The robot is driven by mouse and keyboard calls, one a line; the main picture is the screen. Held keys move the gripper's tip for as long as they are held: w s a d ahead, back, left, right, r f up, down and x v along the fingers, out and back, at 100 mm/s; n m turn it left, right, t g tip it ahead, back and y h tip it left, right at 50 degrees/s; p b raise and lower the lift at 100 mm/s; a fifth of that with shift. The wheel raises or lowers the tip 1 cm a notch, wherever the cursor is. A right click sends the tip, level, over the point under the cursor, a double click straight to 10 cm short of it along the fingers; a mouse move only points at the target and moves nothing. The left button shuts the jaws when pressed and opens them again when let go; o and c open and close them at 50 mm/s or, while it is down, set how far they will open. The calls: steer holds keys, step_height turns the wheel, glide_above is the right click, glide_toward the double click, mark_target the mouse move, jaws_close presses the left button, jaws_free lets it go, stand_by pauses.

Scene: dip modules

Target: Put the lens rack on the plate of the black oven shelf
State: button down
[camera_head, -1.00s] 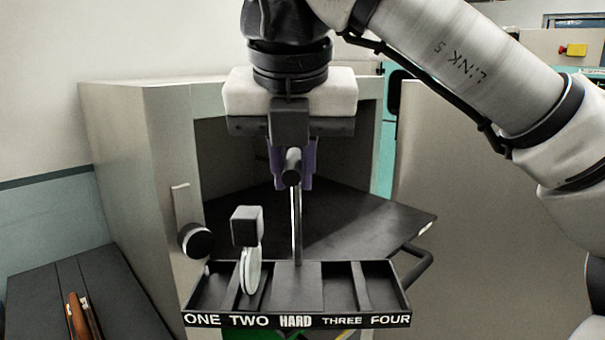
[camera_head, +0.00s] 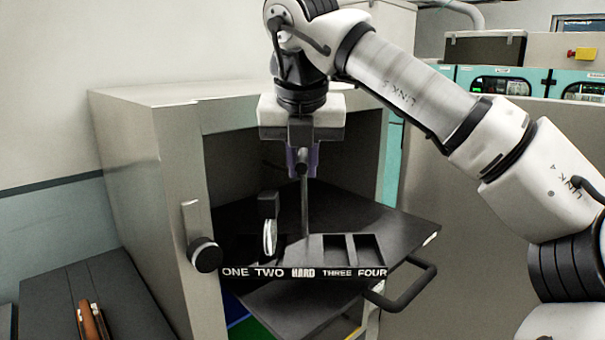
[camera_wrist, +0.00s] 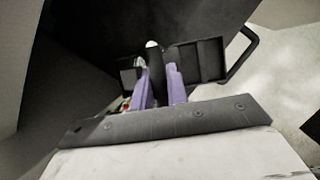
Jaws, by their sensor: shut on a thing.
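The lens rack (camera_head: 345,271) is a black compartmented tray with a front label reading ONE TWO HARD THREE FOUR and an upright post. A round white lens (camera_head: 269,238) with a dark block on top stands in its left part. My gripper (camera_head: 303,166) is shut on the top of the post, its purple fingers around it. The rack hangs level over the front part of the black oven shelf plate (camera_head: 390,228). I cannot tell whether it touches the plate. In the wrist view the rack (camera_wrist: 208,60) shows beyond the purple fingers (camera_wrist: 160,88).
The grey oven (camera_head: 140,160) stands open around the shelf, with a dark knob (camera_head: 204,254) at its left front. A black handle (camera_head: 408,290) sticks out at the shelf's front right. A dark surface with brown objects (camera_head: 93,321) lies at lower left.

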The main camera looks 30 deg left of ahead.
steer(key=shift+f+p, duration=0.35)
steer(key=shift+f, duration=0.95)
steer(key=c, duration=1.4)
jaws_free()
steer(key=p+v, duration=0.2)
steer(key=v, duration=0.9)
steer(key=shift+w, duration=0.15)
steer(key=shift+s+d+r+p, duration=0.15)
steer(key=shift+s+r+p, duration=0.2)
steer(key=shift+r+p, duration=0.25)
steer(key=shift+f, duration=0.15)
